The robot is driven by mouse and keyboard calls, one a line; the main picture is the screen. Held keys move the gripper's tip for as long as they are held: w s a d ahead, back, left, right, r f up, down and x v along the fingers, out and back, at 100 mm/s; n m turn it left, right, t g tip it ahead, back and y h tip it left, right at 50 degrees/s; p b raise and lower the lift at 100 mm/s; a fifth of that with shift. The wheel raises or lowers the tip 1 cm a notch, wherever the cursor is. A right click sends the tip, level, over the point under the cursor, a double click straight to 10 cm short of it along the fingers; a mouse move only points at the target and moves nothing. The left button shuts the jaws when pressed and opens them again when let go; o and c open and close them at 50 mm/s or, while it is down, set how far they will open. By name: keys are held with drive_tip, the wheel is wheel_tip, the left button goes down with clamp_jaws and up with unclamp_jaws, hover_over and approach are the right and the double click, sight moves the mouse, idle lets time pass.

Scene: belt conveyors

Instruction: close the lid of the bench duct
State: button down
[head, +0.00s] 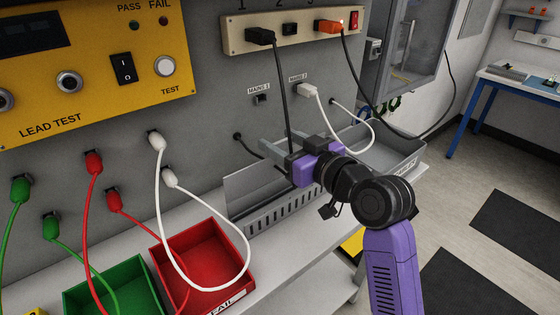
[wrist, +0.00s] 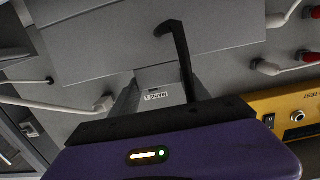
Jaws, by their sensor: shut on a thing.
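The bench duct (head: 285,217) is a grey slotted channel along the back of the bench, against the grey wall. Its lid (head: 248,184) is a plain grey panel that stands raised at the wall side of the channel, so the duct is open. The lid (wrist: 120,45) also fills the upper part of the wrist view. My gripper (head: 270,147) is at the lid's upper edge, with its fingers toward the wall. In the wrist view the fingers (wrist: 163,85) are shut on the lid's edge. My gripper body hides part of the lid.
A black cable (head: 283,100) hangs from the socket strip (head: 290,32) close to my gripper. White plugs and leads (head: 308,91) are beside it. A red bin (head: 160,248) and a green bin (head: 70,295) stand left of the duct. A grey tray (head: 405,155) lies to the right.

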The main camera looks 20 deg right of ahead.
drive_tip(key=s+f+t+b, duration=0.1)
drive_tip(key=b, duration=0.3)
drive_tip(key=s+d+t+y+b, duration=0.1)
drive_tip(key=b, duration=0.3)
drive_tip(key=shift+s+f+t, duration=0.3)
drive_tip(key=shift+f+t, duration=0.05)
drive_tip(key=shift+t, duration=0.05)
drive_tip(key=s+t+b, duration=0.1)
drive_tip(key=b, duration=0.2)
drive_tip(key=shift+s+d, duration=0.1)
drive_tip(key=shift+d, duration=0.05)
drive_tip(key=shift+s+d+f+b, duration=0.15)
drive_tip(key=shift+s+b, duration=0.25)
drive_tip(key=shift+b, duration=0.35)
drive_tip(key=shift+s, duration=0.1)
drive_tip(key=c, duration=0.5)
unclamp_jaws()
drive_tip(key=shift+b+v, duration=0.35)
drive_tip(key=shift+v, duration=3.6)
